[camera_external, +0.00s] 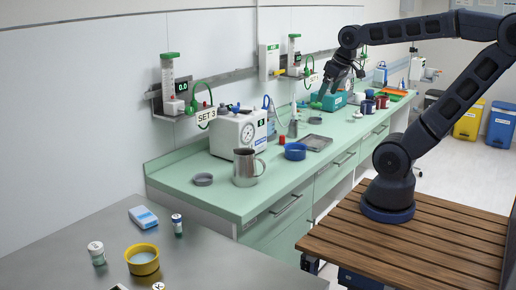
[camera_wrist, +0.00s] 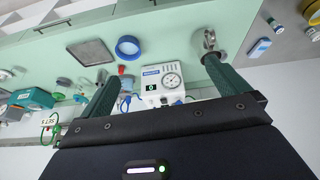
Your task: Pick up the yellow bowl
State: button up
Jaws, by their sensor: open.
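The yellow bowl (camera_external: 142,260) stands upright on the grey metal table (camera_external: 215,270) at the lower left of the external view. Its inside looks pale blue-grey. My gripper (camera_external: 340,84) hangs above the far part of the green counter, well away from the bowl. In the wrist view my gripper (camera_wrist: 160,70) has its two dark green fingers spread wide, with nothing between them.
Small bottles (camera_external: 97,253) and a blue-white box (camera_external: 143,217) stand near the bowl. The green counter (camera_external: 225,200) holds a steel jug (camera_external: 247,168), a gauge device (camera_external: 238,133) and a blue ring-shaped dish (camera_external: 295,151). Wall-mounted flowmeters (camera_external: 172,85) stick out behind.

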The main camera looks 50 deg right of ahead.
jog(key=w+a+r+n+g, duration=0.15)
jog(key=w+a+n, duration=0.55)
jog(key=w+a, duration=1.4)
jog(key=n+g, duration=0.3)
jog(key=n, duration=0.6)
send_over(142, 257)
jog(key=s+a, duration=0.2)
jog(key=s, duration=0.2)
notch_tip(142, 257, down, 29)
jog(key=f, duration=1)
jog(key=shift+w+f, duration=0.15)
jog(key=shift+w, duration=0.2)
jog(key=shift+c, duration=0.4)
